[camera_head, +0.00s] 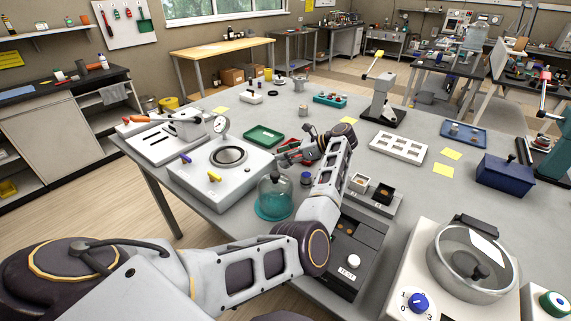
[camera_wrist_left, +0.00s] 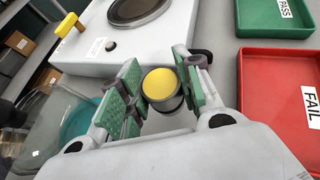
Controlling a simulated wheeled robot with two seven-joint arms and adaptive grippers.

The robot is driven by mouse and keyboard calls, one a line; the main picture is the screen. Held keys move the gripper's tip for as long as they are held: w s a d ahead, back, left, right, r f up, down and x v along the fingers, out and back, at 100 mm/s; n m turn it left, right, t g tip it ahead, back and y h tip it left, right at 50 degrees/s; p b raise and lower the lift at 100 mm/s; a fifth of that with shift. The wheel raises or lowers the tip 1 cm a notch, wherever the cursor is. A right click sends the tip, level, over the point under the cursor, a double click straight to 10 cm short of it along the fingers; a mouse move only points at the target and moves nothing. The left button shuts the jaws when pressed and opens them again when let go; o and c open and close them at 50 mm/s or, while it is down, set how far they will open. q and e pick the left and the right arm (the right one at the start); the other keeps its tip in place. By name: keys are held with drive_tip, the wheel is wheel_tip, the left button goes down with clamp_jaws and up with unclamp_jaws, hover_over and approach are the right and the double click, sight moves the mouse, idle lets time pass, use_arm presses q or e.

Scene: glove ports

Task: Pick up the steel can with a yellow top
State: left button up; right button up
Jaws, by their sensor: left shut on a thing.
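The steel can with a yellow top (camera_wrist_left: 161,84) stands between the green finger pads of my left gripper (camera_wrist_left: 158,92) in the left wrist view. The pads close on its sides, and its round yellow top faces the camera. In the head view my left gripper (camera_head: 288,157) is over the table beside the white machine with the round plate. The can cannot be made out there behind the gripper and arm. I cannot tell whether its base touches the table. My right gripper is not in view.
The white machine (camera_wrist_left: 80,40) is just ahead of the gripper. A red FAIL tray (camera_wrist_left: 270,85) and green PASS tray (camera_wrist_left: 262,18) lie to the right. A white holed rack (camera_head: 398,146) is farther right.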

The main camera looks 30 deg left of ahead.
use_arm(q)
wheel_tip(320, 180, up, 5)
drive_tip(key=shift+f+b, duration=0.1)
drive_tip(key=shift+b, duration=0.2)
drive_tip(key=shift+r, duration=0.45)
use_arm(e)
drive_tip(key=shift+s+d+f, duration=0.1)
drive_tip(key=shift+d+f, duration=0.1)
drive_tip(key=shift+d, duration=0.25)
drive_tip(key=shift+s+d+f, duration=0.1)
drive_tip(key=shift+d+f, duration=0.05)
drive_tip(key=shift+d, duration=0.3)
